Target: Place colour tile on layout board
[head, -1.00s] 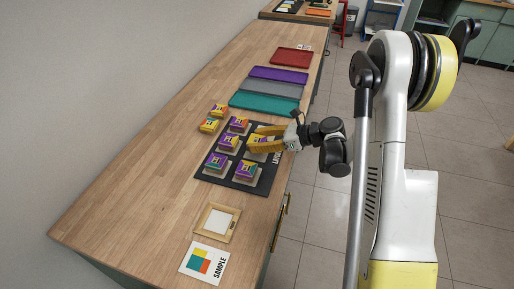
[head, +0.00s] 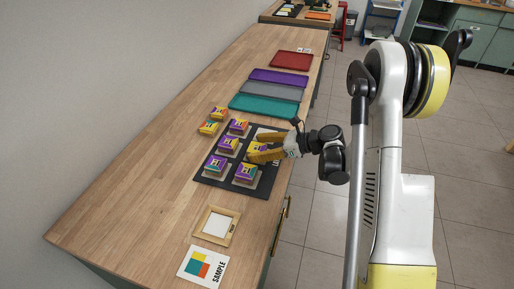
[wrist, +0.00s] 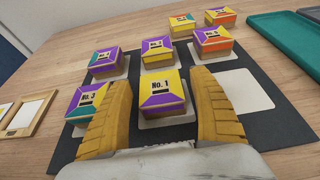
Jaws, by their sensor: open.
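The dark layout board (head: 206,180) lies on the wooden worktop and carries several square, multi-coloured tiles on pale pads. My gripper (head: 262,150) is over its right side in the head view, with yellow fingers open. In the wrist view, the yellow and purple tile marked No. 1 (wrist: 162,92) rests on a pale pad between the fingers (wrist: 160,110). The No. 3 tile (wrist: 88,98) sits to its left, and a purple and yellow tile (wrist: 158,50) stands behind it. An empty white pad (wrist: 242,88) shows on the right. Finger contact with No. 1 is unclear.
Two tiles (head: 218,112) (head: 208,127) lie off the board on the worktop. Teal (head: 264,105), grey, purple and red trays line the far side. A wooden frame (head: 215,226) and a sample card (head: 203,266) lie nearer. The worktop's left side is clear.

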